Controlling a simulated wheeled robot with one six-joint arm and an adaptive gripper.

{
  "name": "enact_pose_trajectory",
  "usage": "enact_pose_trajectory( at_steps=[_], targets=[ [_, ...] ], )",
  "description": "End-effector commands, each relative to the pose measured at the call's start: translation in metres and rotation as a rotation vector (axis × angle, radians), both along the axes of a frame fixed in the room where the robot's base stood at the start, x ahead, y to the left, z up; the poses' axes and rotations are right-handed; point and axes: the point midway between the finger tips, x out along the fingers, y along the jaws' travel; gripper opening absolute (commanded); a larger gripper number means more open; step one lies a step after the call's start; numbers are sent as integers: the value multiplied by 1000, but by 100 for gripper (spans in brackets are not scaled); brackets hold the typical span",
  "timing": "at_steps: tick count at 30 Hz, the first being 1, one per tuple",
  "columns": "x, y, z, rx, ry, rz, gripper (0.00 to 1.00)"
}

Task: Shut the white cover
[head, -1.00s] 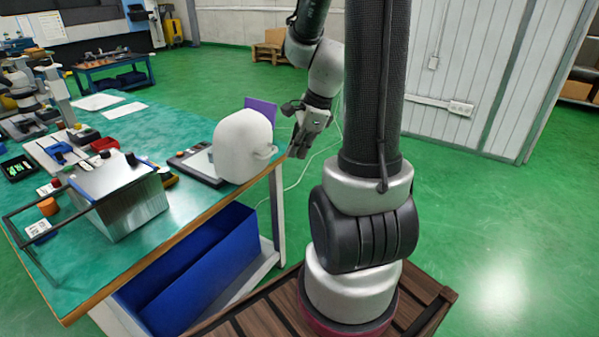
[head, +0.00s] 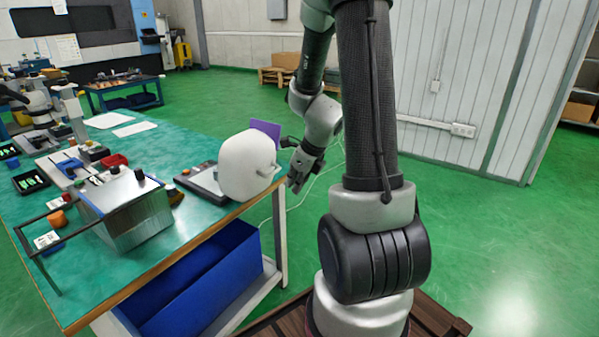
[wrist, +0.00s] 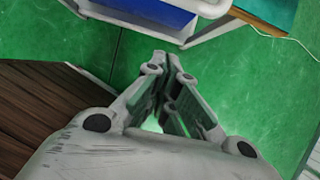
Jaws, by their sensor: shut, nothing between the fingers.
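The white cover (head: 247,166) is a rounded shell that stands raised on its edge at the right end of the bench in the head view. My gripper (head: 297,183) is to the right of the cover, just off the bench edge, apart from the handle. Its fingers are together and empty in the wrist view (wrist: 165,75), over green floor. The cover is not in the wrist view.
A purple panel (head: 268,130) stands behind the cover. A metal box (head: 128,207) with a black knob and a dark frame stand at the front left of the bench (head: 190,225). A blue bin (head: 200,285) sits below.

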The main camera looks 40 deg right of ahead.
Motion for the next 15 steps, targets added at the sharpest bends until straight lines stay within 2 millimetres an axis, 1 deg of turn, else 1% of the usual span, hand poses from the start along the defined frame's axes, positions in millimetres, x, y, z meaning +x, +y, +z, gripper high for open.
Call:
enact_pose_trajectory(
  at_steps=[1, 3, 6, 9, 15],
  targets=[
    [4, 2, -11, 3, 4, -2, 0],
    [9, 3, -23, 1, 4, -1, 0],
    [22, 9, -9, -3, -5, 7, 0],
    [30, 12, -1, -1, -4, 5, 0],
    [36, 14, 7, 0, -1, 2, 0]
  ],
)
